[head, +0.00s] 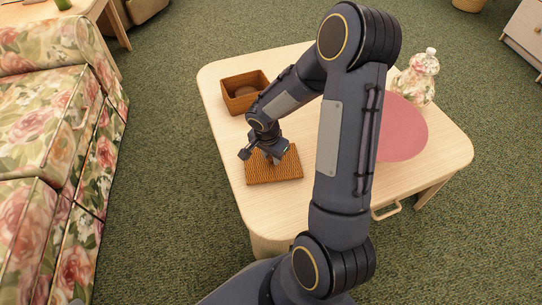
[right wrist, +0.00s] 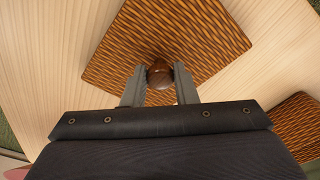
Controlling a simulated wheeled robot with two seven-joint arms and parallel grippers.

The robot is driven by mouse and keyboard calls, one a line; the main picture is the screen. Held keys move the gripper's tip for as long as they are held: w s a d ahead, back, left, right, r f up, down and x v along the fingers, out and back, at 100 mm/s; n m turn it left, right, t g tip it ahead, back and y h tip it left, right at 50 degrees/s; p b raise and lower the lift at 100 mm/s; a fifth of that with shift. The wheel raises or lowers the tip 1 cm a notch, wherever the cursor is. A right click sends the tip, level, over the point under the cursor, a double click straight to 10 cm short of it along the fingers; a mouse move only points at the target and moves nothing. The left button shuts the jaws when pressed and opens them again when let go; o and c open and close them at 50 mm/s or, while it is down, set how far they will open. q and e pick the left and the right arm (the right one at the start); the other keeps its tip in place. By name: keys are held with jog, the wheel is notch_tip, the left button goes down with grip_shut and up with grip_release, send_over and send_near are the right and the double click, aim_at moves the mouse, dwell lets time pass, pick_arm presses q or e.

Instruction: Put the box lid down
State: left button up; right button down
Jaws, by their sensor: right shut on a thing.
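The box lid (head: 289,168) is a woven brown square panel over the near left part of the light wooden table. In the right wrist view the lid (right wrist: 180,30) has a round dark brown knob (right wrist: 160,75) at its middle. My right gripper (right wrist: 160,82) is shut on this knob, one finger on each side; in the head view the gripper (head: 270,158) is above the lid. Whether the lid touches the table is hard to tell. The open woven box (head: 241,107) stands behind the lid, with a brown round thing inside. My left gripper is not in view.
The wooden table (head: 225,150) also bears a pink round mat (head: 402,135) and a floral lidded jar (head: 420,75) on the right, partly behind my right arm. A floral sofa (head: 40,150) stands at the left. Green carpet surrounds the table.

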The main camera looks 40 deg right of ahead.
aim_at(268, 167)
jog(key=shift+f+b, duration=0.15)
jog(key=shift+b, duration=0.15)
jog(key=c, duration=1.1)
grip_release()
jog(key=shift+c, duration=0.2)
jog(key=shift+r+p, duration=0.5)
jog(key=shift+r, duration=0.05)
notch_tip(268, 167, up, 11)
jog(key=a+p, duration=0.2)
jog(key=p, duration=0.2)
jog(key=s+a+r+n+t+y, duration=0.2)
jog(key=s+a+r+n, duration=0.3)
jog(key=s, duration=0.3)
jog(key=s+a+r+n+t+y, duration=0.3)
jog(key=s+a+r+n, duration=0.3)
jog(key=s+r+n, duration=0.2)
jog(key=shift+s+a+y, duration=0.2)
jog(key=shift+s+y, duration=0.1)
jog(key=shift+s, duration=0.25)
